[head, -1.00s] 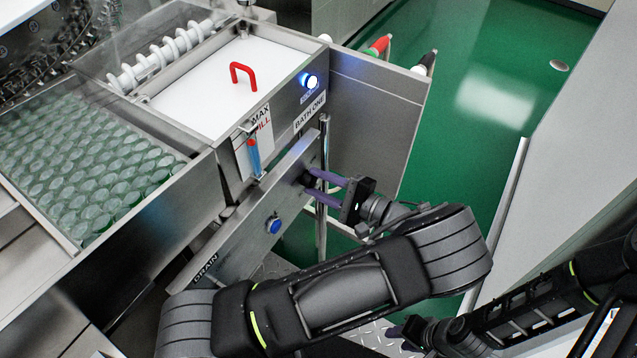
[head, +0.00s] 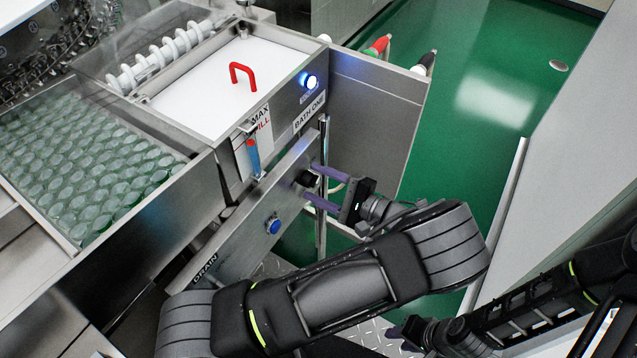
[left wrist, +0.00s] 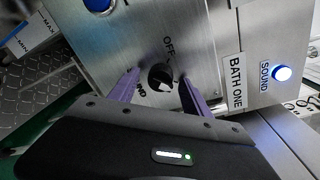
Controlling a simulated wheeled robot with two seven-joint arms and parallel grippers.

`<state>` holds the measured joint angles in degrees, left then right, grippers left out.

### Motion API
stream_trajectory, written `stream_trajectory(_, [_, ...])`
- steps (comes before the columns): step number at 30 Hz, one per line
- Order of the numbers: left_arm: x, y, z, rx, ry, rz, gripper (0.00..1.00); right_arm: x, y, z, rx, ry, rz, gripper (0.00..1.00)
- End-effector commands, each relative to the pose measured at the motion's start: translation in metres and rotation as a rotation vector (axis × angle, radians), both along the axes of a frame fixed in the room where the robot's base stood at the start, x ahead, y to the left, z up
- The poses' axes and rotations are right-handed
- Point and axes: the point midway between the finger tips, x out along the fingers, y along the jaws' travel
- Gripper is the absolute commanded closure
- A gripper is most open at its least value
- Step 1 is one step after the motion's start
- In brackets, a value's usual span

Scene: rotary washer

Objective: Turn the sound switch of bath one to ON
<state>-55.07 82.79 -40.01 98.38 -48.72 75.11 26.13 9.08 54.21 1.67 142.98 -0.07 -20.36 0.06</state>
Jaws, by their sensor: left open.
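The switch (left wrist: 161,77) is a black round knob on the steel panel. An OFF label (left wrist: 168,46) is beside it in the left wrist view; another label next to the knob is partly hidden by a finger. My left gripper (head: 324,187) is open, its purple fingers on either side of the knob (head: 308,180), with visible gaps in the left wrist view. The BATH ONE label (left wrist: 236,82) and the lit blue SOUND lamp (left wrist: 282,73) are to the right of it. My right gripper (head: 400,331) is low in the head view, its jaws unclear.
A blue button (head: 273,226) is on the panel near the DRAIN label (head: 205,270). A vertical steel pipe (head: 322,230) stands close to my left gripper. Green floor (head: 480,95) is clear at the right.

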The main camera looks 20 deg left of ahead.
Motion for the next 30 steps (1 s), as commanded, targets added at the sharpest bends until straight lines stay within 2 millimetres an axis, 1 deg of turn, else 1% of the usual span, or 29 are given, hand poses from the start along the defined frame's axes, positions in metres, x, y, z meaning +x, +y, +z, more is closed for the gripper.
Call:
stream_trajectory(5, [0.000,-0.001,0.000,0.001,-0.001,0.000,0.44,0.000,0.000,0.000,0.000,0.000,0.000,0.64])
stream_trajectory(8, [0.000,-0.006,0.000,-0.001,-0.002,-0.002,0.44,0.000,0.000,-0.002,0.000,0.000,0.000,0.64])
stream_trajectory(11, [-0.001,-0.018,0.000,-0.001,-0.003,-0.003,0.44,0.000,0.000,-0.006,0.000,0.000,0.000,0.64])
stream_trajectory(18, [-0.007,-0.057,0.003,0.002,-0.004,-0.005,0.44,0.000,0.000,-0.015,0.000,-0.001,0.000,0.64])
stream_trajectory(22, [-0.009,-0.072,0.006,0.003,-0.003,-0.003,0.44,0.000,0.000,-0.015,0.000,-0.001,0.000,0.64])
stream_trajectory(25, [-0.010,-0.077,0.007,0.001,-0.001,-0.002,0.44,0.000,0.000,-0.016,0.000,-0.001,0.000,0.64])
stream_trajectory(30, [-0.011,-0.077,0.007,0.000,0.000,0.000,0.44,0.000,0.000,-0.015,0.000,-0.001,0.000,0.64])
